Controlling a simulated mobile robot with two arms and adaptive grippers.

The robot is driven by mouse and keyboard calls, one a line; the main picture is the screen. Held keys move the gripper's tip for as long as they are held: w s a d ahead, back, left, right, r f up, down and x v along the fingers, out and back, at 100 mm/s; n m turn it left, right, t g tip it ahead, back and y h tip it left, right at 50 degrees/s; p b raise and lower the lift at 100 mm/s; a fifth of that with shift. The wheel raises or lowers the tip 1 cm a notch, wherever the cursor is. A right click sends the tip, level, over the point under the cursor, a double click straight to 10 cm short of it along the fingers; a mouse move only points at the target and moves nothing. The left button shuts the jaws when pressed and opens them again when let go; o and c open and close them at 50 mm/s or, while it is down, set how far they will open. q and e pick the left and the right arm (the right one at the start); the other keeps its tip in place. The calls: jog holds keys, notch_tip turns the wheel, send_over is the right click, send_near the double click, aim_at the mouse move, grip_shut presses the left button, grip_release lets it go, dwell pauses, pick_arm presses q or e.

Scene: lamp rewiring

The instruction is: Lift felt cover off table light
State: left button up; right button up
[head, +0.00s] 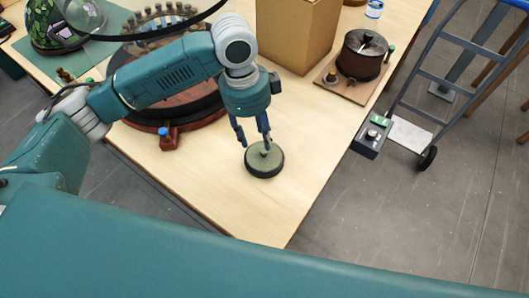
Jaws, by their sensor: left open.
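A small round piece, which looks like the table light's base with its felt cover (258,164), lies on the light wood table. Its top is dull green, its rim is dark, and a small grey stub rises from the middle. My left gripper (254,143) points down just above it, with its two fingers apart at either side of the stub. I cannot tell whether the fingertips touch the green top. Nothing shows held between them. My right gripper is out of view.
A round turntable-like stand (170,105) is behind my left arm. A cardboard box (298,35) and a dark brown pot (362,58) stand farther back. The table's front corner is clear.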

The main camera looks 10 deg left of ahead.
aim_at(264, 150)
pick_arm(q)
jog(key=shift+s+f, duration=0.15)
jog(key=shift+f, duration=0.2)
jog(key=f, duration=0.1)
jog(key=d+f+p, duration=0.1)
jog(key=f, duration=0.3)
jog(key=shift+w+d+p, duration=0.3)
jog(key=shift+w+p, duration=0.1)
jog(key=shift+f, duration=0.25)
jog(key=shift+c, duration=0.5)
grip_shut()
